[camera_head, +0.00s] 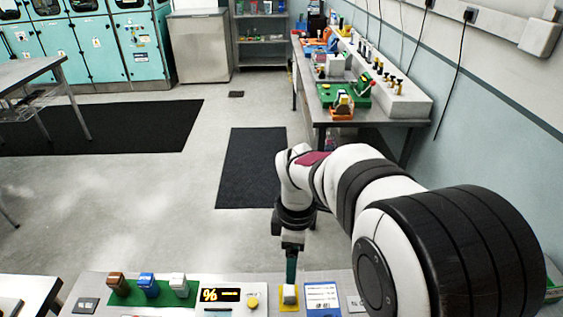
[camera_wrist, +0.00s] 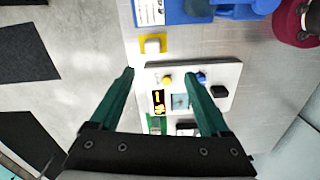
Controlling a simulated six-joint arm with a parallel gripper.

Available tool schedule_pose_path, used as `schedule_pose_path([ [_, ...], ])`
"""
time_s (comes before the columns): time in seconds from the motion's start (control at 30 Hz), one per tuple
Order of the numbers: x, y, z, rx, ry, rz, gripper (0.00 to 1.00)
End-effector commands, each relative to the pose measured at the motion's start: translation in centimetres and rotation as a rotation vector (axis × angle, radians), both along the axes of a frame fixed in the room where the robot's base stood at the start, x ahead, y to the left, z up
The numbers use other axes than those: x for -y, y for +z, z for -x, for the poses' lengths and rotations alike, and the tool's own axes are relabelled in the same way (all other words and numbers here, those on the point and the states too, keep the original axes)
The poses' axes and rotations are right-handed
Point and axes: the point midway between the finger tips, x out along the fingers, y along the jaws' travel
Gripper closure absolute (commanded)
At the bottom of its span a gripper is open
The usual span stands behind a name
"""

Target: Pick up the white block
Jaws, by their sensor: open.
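A white block (camera_head: 289,295) sits on a small yellow pad on the bench at the bottom of the head view. It also shows in the wrist view (camera_wrist: 153,46), on the yellow pad (camera_wrist: 143,37), beyond the fingertips toward the top. My gripper (camera_head: 291,280) points down, and its green finger overlaps the block's top edge in the head view. In the wrist view my gripper (camera_wrist: 159,71) is open, with nothing between its two green fingers. The block lies outside the gap. I cannot tell the exact height between fingertips and block.
A panel with an orange-lit display (camera_head: 221,295) and a yellow knob (camera_head: 252,303) lies left of the block. Further left, brown, blue and whitish modules stand on a green board (camera_head: 124,298). A white card (camera_head: 322,296) lies to the right.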

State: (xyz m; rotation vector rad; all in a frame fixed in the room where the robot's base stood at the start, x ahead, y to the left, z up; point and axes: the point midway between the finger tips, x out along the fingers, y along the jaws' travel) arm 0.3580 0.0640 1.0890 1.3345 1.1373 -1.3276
Motion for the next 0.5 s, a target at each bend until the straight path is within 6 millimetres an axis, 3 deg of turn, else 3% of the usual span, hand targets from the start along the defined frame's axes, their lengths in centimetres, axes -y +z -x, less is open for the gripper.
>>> schedule_pose_path([
  [0.1,-0.6,-1.2,-1.7,0.005,0.156,0.010,0.20],
  [0.27,-0.6,-2.5,-1.7,0.002,0.170,0.011,0.20],
  [0.5,-0.5,-9.2,-1.6,-0.001,0.167,0.011,0.20],
])
